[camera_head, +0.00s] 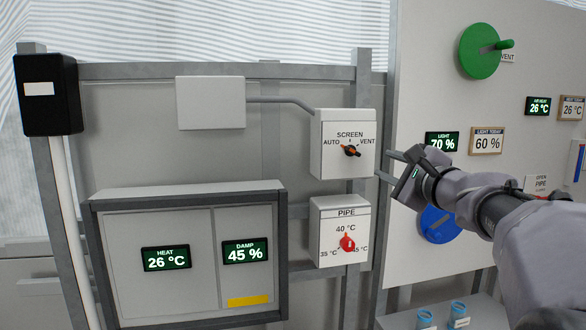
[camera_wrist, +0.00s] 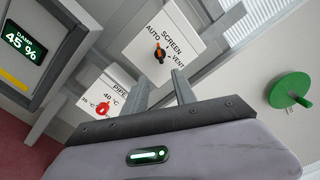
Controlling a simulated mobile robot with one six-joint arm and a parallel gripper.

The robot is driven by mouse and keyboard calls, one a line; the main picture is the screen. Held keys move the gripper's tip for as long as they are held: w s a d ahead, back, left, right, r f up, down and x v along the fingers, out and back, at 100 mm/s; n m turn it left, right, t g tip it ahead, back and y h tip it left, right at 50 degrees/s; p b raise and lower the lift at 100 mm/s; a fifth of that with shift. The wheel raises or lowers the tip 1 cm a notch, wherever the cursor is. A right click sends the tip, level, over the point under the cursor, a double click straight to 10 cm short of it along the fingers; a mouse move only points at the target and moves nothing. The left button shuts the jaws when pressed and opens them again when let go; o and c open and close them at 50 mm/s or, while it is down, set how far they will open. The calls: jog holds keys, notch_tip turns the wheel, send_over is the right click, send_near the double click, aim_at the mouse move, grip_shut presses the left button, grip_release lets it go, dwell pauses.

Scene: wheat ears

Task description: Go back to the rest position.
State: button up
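My gripper (camera_head: 383,164) is in front of the panels, just right of the SCREEN box (camera_head: 325,165). In the wrist view its two fingers (camera_wrist: 158,79) stand apart with nothing between them, so it is open and empty. The SCREEN box carries an orange and black knob (camera_head: 351,151) between AUTO and VENT; the knob also shows in the wrist view (camera_wrist: 159,54). I cannot tell its exact setting. Below is the PIPE box (camera_head: 324,216) with a red knob (camera_head: 347,244), near the 40 °C mark. The fingers appear clear of both knobs.
A cabinet (camera_head: 189,191) at lower left shows HEAT 26 °C and DAMP 45 %. A white board (camera_head: 430,40) at right carries a green VENT wheel (camera_head: 479,51), a blue wheel (camera_head: 438,226) behind my arm, and readouts. Blue-rimmed cups (camera_head: 458,311) stand on a shelf below.

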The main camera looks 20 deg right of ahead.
jog(key=s+a+f+n+g+y, duration=0.2)
jog(key=a+f+n, duration=0.25)
jog(key=a, duration=0.45)
jog(key=s+a+f+n+g+y, duration=0.25)
jog(key=a+f, duration=0.25)
jog(key=a, duration=0.5)
jog(key=s+a+f+n+g+y, duration=0.25)
jog(key=a+f+n, duration=0.25)
jog(key=a, duration=0.4)
jog(key=s+a+f+n+g, duration=0.2)
jog(key=s+a+f+n, duration=0.1)
jog(key=s+f, duration=0.5)
jog(key=s+a+f+n+g+h, duration=0.1)
jog(key=s+a+f+n, duration=0.3)
jog(key=s, duration=0.5)
notch_tip(320, 180, down, 4)
jog(key=n+g, duration=0.1)
jog(key=n, duration=0.1)
jog(key=shift+s+n+g+h, duration=0.3)
jog(key=shift+g, duration=0.1)
jog(key=shift+r, duration=0.1)
